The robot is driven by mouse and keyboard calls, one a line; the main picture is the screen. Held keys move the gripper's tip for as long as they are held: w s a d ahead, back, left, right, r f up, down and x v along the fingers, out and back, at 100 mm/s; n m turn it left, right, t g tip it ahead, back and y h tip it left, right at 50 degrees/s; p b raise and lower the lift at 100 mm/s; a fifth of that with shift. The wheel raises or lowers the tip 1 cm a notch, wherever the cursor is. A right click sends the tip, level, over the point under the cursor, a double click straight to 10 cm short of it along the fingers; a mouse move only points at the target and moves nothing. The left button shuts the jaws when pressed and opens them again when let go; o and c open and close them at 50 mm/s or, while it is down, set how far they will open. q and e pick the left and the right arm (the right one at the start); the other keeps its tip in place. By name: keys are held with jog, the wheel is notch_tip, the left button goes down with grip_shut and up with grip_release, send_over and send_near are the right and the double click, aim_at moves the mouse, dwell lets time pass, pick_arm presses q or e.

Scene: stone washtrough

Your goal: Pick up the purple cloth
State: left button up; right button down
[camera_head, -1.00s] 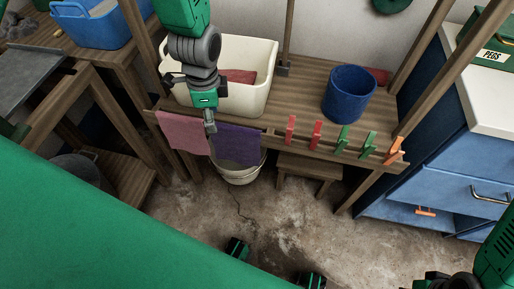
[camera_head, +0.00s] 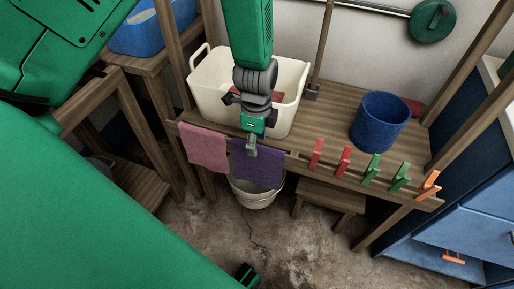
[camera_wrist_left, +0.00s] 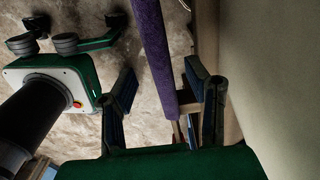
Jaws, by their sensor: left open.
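The purple cloth (camera_head: 258,170) hangs over the front rail of the wooden stand, just right of a pink cloth (camera_head: 203,149). My left gripper (camera_head: 251,150) is in front of the upper left part of the purple cloth and hides some of it. In the left wrist view the purple cloth (camera_wrist_left: 155,50) shows edge-on as a narrow strip between the spread fingers of the left gripper (camera_wrist_left: 163,88). The fingers look apart from it on both sides. My right gripper is not in view.
A cream tub (camera_head: 211,85) with a red cloth inside stands behind the rail. A blue bucket (camera_head: 380,122) stands to its right. Several clothes pegs (camera_head: 343,162) sit along the rail's right part. A whitish bucket (camera_head: 256,197) is on the floor below the purple cloth.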

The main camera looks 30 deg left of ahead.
aim_at(258, 165)
pick_arm(q)
jog(key=f, duration=0.2)
jog(key=f+b, duration=0.1)
jog(key=shift+w+d+f, duration=0.1)
jog(key=shift+d+f, duration=0.2)
jog(key=shift+f, duration=0.05)
jog(key=shift+a, duration=0.15)
jog(key=c, duration=0.9)
jog(key=shift+c, duration=0.2)
